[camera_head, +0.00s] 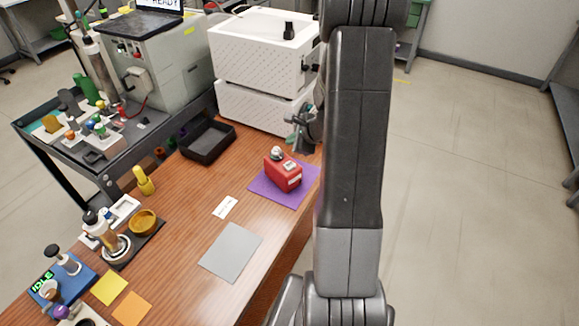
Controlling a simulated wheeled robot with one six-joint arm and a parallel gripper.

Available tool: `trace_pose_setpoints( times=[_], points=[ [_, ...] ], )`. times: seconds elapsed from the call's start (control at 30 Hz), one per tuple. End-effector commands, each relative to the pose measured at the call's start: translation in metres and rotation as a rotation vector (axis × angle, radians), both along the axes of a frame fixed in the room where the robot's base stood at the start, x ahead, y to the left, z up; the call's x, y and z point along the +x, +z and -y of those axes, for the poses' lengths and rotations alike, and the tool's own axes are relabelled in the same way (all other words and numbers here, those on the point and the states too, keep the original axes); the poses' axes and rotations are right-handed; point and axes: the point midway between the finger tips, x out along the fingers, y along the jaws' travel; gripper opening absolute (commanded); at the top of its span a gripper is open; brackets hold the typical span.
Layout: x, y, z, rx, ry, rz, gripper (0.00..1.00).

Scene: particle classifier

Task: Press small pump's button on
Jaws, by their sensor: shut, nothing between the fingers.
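A small red box-shaped device (285,176), which looks like the small pump, sits on a purple mat (262,190) near the table's right edge. It has a pale round part on top at its left end and light labels on its side. I cannot make out which part is its button. My gripper (291,139) is just behind and above the red device, in front of the white boxes, and appears apart from it. The gripper is small in view, partly hidden by my arm, and shut with nothing held.
Stacked white boxes (262,50) stand behind the gripper. A black tray (208,142) lies to the left. A grey sheet (231,252) and a small white card (225,207) lie nearer. A yellow bottle (144,181) stands farther left. My arm covers the right of the table.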

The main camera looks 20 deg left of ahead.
Motion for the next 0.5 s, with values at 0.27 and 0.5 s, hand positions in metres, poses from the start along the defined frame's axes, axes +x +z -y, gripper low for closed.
trace_pose_setpoints(
  times=[0.27,0.5],
  points=[
    [0.0,-0.044,0.0,0.0,-0.001,-0.001,0.0],
    [0.0,-0.071,0.0,0.0,0.0,0.0,0.0]
  ],
)
